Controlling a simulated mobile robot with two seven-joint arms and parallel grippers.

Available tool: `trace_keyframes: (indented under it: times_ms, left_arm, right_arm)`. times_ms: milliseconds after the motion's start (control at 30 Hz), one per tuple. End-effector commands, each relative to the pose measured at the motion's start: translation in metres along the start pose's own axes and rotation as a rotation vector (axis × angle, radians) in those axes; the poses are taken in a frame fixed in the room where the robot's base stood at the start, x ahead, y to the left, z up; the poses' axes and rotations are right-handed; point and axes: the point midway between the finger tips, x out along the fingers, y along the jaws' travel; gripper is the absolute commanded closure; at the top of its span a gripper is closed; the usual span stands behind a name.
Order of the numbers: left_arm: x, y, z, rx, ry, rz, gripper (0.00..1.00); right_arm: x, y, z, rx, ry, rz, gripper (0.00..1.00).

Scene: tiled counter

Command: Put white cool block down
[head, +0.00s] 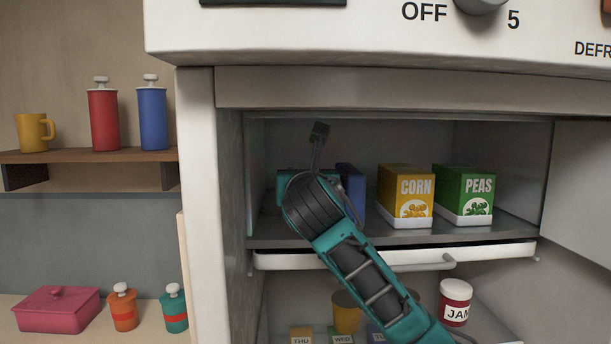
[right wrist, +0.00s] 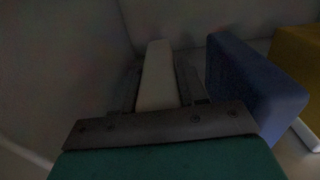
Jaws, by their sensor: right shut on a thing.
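The white cool block (right wrist: 157,58) is a pale upright slab, seen end-on in the right wrist view. My right gripper (right wrist: 157,88) is shut on it, with one finger along each side. The block is inside the dim freezer compartment (head: 400,140), at its left side. I cannot tell whether its underside touches the shelf. In the head view my right wrist hides the white block and the fingers. My left gripper is in neither view.
A blue block (right wrist: 255,88) stands close to the right of the white one, with a gap. Farther right are the corn box (head: 405,195) and the peas box (head: 464,194). The compartment's left wall (right wrist: 60,60) is to the left. A white flap (head: 400,256) lies below the compartment's front.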

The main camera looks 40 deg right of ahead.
Motion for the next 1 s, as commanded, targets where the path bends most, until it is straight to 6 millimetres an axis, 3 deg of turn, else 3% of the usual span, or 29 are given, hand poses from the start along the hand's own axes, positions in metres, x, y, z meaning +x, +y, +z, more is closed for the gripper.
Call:
trace_keyframes:
  times_ms: [467,500,733,1000]
  left_arm:
    - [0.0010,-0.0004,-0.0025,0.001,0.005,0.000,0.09]
    - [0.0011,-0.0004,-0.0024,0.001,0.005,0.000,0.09]
    - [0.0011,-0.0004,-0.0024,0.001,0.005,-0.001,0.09]
    - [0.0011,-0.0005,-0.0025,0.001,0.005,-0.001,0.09]
  right_arm:
    - [-0.0040,0.0001,-0.0019,0.001,-0.005,-0.001,1.00]
    - [-0.0037,0.0004,-0.0034,0.000,-0.001,-0.001,0.55]
    - [-0.0037,0.0006,-0.0031,0.000,-0.001,0.000,0.33]
    - [-0.0037,0.0007,-0.0014,0.002,-0.002,0.000,0.33]
